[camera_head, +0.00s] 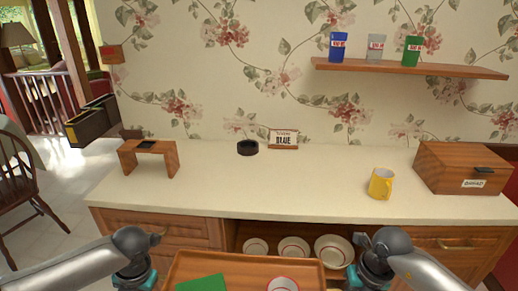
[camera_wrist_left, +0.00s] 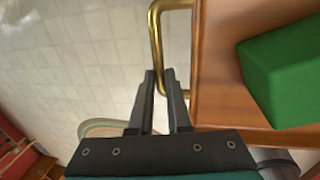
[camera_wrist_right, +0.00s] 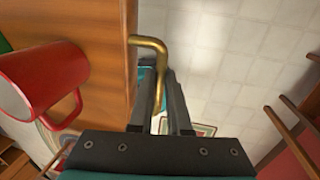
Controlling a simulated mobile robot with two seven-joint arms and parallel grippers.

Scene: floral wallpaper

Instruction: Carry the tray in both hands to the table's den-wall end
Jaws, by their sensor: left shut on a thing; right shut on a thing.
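The wooden tray (camera_head: 245,262) is at the bottom middle of the head view, in front of the counter and below its top. A green block (camera_head: 203,284) and a red mug (camera_head: 283,284) with a pale inside are on it. The block (camera_wrist_left: 285,75) also shows in the left wrist view, the mug (camera_wrist_right: 45,85) in the right. My left gripper (camera_wrist_left: 160,78) is shut on the tray's brass handle (camera_wrist_left: 155,40) on one side. My right gripper (camera_wrist_right: 162,78) is shut on the opposite brass handle (camera_wrist_right: 150,42). The tray's near edge is out of view.
Plates (camera_head: 333,250) sit in an open shelf below. A chair (camera_head: 22,180) stands left.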

